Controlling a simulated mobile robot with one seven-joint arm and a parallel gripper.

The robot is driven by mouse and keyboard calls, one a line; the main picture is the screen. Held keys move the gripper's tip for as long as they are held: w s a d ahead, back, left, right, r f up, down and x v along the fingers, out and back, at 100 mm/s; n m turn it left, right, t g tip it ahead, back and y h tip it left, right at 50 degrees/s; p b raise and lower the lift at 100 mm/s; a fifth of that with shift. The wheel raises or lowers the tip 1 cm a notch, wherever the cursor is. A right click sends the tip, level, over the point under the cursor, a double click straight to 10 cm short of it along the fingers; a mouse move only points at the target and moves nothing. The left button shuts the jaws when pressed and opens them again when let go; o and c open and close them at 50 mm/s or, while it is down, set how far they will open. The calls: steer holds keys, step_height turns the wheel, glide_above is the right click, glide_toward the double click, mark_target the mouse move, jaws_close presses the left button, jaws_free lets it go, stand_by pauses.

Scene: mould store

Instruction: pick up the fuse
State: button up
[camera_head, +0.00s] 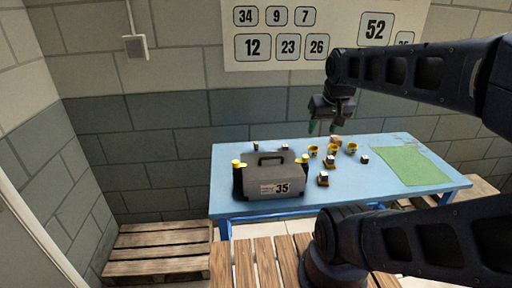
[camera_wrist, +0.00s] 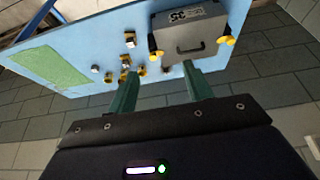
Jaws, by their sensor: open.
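Several small parts lie on the blue table (camera_head: 228,157), and I cannot tell for sure which is the fuse. In the head view, yellow cup-like pieces (camera_head: 332,149) stand in the middle, with a tan block (camera_head: 336,139) behind them. A white-and-dark block on a yellowish base (camera_head: 323,179) is nearer the front edge. Small dark blocks with pale tops lie at the right (camera_head: 364,159) and at the back (camera_head: 285,147). My gripper (camera_head: 322,127) is above the table's back part, open and empty, apart from all of them. Its two green fingers also show in the wrist view (camera_wrist: 159,72).
A grey case (camera_head: 272,188) marked 35, with yellow-topped dark posts at its sides, stands on the table's left. A green mat (camera_head: 412,165) lies at the right. Wooden pallets (camera_head: 158,240) are on the floor. A brick wall with a number board (camera_head: 300,62) is behind.

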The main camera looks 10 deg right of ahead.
steer(key=shift+o, duration=0.8)
steer(key=shift+w, duration=0.1)
